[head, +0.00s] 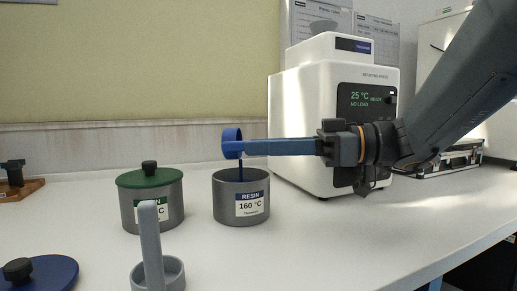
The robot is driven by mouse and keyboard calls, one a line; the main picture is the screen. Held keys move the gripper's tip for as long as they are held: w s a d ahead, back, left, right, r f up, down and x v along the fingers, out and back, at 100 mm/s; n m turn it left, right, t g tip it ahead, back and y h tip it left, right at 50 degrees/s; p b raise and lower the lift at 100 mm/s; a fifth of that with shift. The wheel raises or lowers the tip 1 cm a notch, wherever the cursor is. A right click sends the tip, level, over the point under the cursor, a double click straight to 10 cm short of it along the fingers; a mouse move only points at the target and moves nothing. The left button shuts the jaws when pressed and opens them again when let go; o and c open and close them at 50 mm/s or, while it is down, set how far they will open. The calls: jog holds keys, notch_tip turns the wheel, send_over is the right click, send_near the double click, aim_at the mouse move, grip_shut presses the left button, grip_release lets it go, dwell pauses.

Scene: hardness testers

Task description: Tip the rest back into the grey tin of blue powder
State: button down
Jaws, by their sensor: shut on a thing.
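My gripper (326,146) is shut on the handle of a blue scoop (232,143), to the right of the scoop's cup. The cup is turned on its side above the open grey tin (229,205), clear of its rim. The tin's label has a blue band and reads "RESIN 160 °C". A thin blue stream (240,172) runs from the cup down into the tin. The powder inside the tin is hidden by its wall, and I cannot see how much is left in the cup.
A grey tin with a green lid (150,178) stands just left of the open tin. A blue lid (50,274) and a grey scoop (172,275) are at the front left. A white tester (310,110) stands behind. The bench (330,240) is clear at the front right.

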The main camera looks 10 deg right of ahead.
jog(key=shift+d+f+y+b, duration=0.25)
jog(key=shift+y+b, duration=0.45)
jog(key=shift+b, duration=1.05)
jog(key=shift+a, duration=0.1)
jog(key=shift+r+h+p, duration=0.9)
jog(key=shift+h+p, duration=0.3)
jog(key=shift+p, duration=0.15)
jog(key=h+p, duration=0.1)
jog(key=p, duration=0.1)
jog(key=r+g+h+p, duration=0.1)
jog(key=h+p, duration=0.1)
jog(key=shift+h, duration=0.3)
jog(key=h+p, duration=0.1)
jog(key=p, duration=0.1)
jog(key=r+g+h+p, duration=0.1)
jog(key=h+p, duration=0.1)
jog(key=shift+p, duration=0.3)
jog(key=shift+s+h+p, duration=0.1)
jog(key=shift+h+p, duration=0.3)
jog(key=shift+p, duration=0.2)
jog(key=h+p, duration=0.1)
jog(key=p, duration=0.2)
jog(key=r+g+h+p, duration=0.1)
jog(key=h+p, duration=0.1)
jog(key=p, duration=0.2)
jog(key=shift+h, duration=0.3)
